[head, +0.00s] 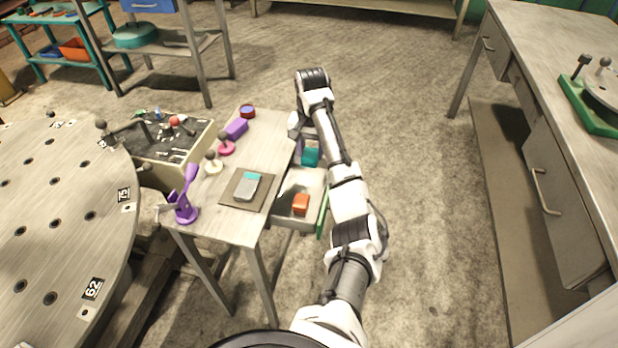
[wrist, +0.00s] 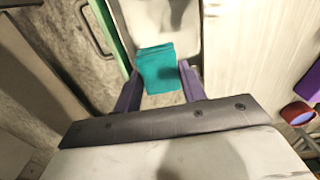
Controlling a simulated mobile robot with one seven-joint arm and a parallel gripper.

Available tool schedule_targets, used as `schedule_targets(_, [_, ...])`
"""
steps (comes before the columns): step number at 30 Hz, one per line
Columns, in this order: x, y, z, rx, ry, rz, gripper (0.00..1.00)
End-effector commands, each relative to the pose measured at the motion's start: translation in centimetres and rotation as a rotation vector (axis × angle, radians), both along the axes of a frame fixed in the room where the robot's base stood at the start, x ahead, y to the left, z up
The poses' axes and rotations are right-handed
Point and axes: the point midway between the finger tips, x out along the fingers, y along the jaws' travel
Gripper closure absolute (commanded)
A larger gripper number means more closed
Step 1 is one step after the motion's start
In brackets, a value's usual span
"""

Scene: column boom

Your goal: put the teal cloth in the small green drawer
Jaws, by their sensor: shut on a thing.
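The teal cloth (wrist: 158,72) is a folded block held between the two dark purple fingers of my gripper (wrist: 160,88). It also shows in the head view (head: 311,157), partly hidden by my arm. The small drawer (head: 289,214) is pulled out from the right side of the narrow bench. It has a pale inside and a green front (head: 322,217). In the wrist view the pale drawer inside (wrist: 165,20) shows behind the cloth. The cloth appears over the drawer's far end; its height above the floor of the drawer is unclear.
An orange block (head: 300,204) lies in the drawer. The narrow bench (head: 262,140) carries a dark mat (head: 233,199) with a grey and teal item, a purple block (head: 236,129), knobs and a purple stand (head: 186,208). Floor to the right is clear up to a large workbench (head: 560,180).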

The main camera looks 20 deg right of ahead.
Motion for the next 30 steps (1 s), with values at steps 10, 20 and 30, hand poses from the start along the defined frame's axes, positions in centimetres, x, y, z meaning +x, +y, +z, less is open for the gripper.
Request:
schedule_targets(10, [0.0,0.0,-4.6,0.000,0.000,0.000,0.80])
schedule_targets(20, [0.0,-0.1,-8.5,0.001,0.001,-0.001,0.80])
schedule_targets(30, [0.0,0.0,-8.8,0.001,-0.001,0.001,0.80])
